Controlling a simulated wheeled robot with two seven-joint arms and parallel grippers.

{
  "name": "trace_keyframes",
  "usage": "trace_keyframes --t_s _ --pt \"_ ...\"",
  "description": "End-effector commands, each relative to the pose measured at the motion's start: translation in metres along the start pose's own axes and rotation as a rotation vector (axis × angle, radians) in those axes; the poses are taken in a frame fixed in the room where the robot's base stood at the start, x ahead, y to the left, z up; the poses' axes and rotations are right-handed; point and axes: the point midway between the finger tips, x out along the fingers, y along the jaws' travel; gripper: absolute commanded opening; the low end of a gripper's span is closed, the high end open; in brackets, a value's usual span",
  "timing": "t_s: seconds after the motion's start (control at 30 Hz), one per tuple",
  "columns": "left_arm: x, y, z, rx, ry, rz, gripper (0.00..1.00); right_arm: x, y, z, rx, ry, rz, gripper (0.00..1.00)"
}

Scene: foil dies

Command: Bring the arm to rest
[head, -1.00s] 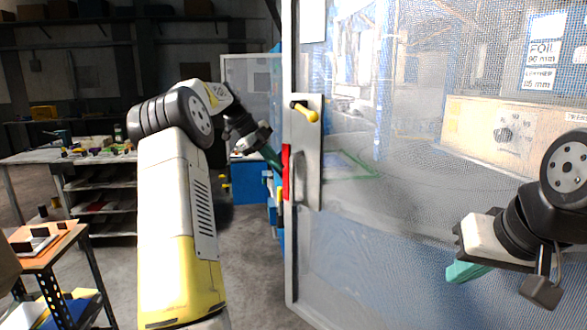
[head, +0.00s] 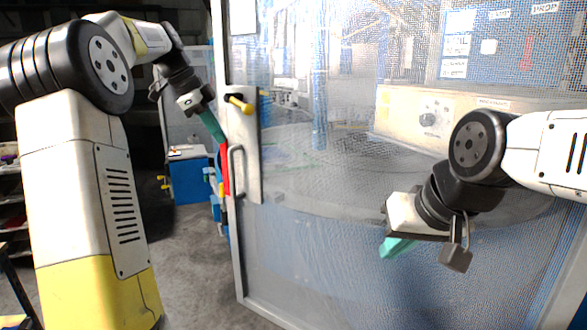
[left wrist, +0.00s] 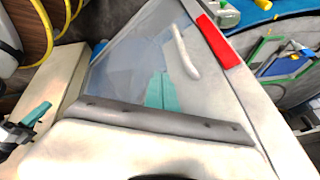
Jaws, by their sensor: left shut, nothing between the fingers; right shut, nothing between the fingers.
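My left gripper (head: 212,126) is raised in front of the left edge of a mesh-panelled door, its teal fingers closed and empty. In the head view its fingertips lie just above a red strip (head: 224,170) on the door edge; I cannot tell whether they touch. In the left wrist view the teal fingers (left wrist: 160,91) show together with nothing between them. My right gripper (head: 397,247) hangs in front of the mesh panel, its teal fingers shut and empty, pointing down-left.
The mesh door (head: 340,225) fills the right side, with a yellow-knobbed latch (head: 240,104) and a grey pull handle (head: 236,171) near its left edge. A blue cabinet (head: 190,181) stands behind, left of the door. Grey floor (head: 190,265) between my left arm and the door is clear.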

Motion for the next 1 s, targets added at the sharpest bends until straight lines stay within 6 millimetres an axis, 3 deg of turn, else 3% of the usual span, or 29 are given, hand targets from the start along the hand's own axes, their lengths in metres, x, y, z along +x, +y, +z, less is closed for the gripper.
trace_keyframes --t_s 0.03,0.1,0.23,0.37,0.6,0.7,0.8,1.0 --pt "-0.003 0.022 -0.017 -0.074 -0.033 -0.014 0.00 0.000 0.000 0.000 0.000 0.000 0.000 0.00" --pt "-0.003 0.050 -0.031 -0.203 -0.069 -0.043 0.00 0.000 0.000 0.000 0.000 0.000 0.000 0.00" --pt "-0.001 0.107 -0.046 -0.442 -0.110 -0.116 0.00 0.000 0.000 0.000 0.000 0.000 0.000 0.00" --pt "0.006 0.169 -0.049 -0.681 -0.109 -0.200 0.00 0.000 0.000 0.000 0.000 0.000 0.000 0.00" --pt "0.040 0.276 -0.030 -1.081 -0.016 -0.316 0.00 0.000 0.000 0.000 0.000 0.000 0.000 0.00" --pt "0.055 0.304 -0.022 -1.194 0.028 -0.334 0.00 0.000 0.000 0.000 0.000 0.000 0.000 0.00" --pt "0.065 0.321 -0.017 -1.263 0.058 -0.343 0.00 0.000 0.000 0.000 0.000 0.000 0.000 0.00" --pt "0.070 0.329 -0.014 -1.301 0.072 -0.345 0.00 0.000 0.000 0.000 0.000 0.000 0.000 0.00"
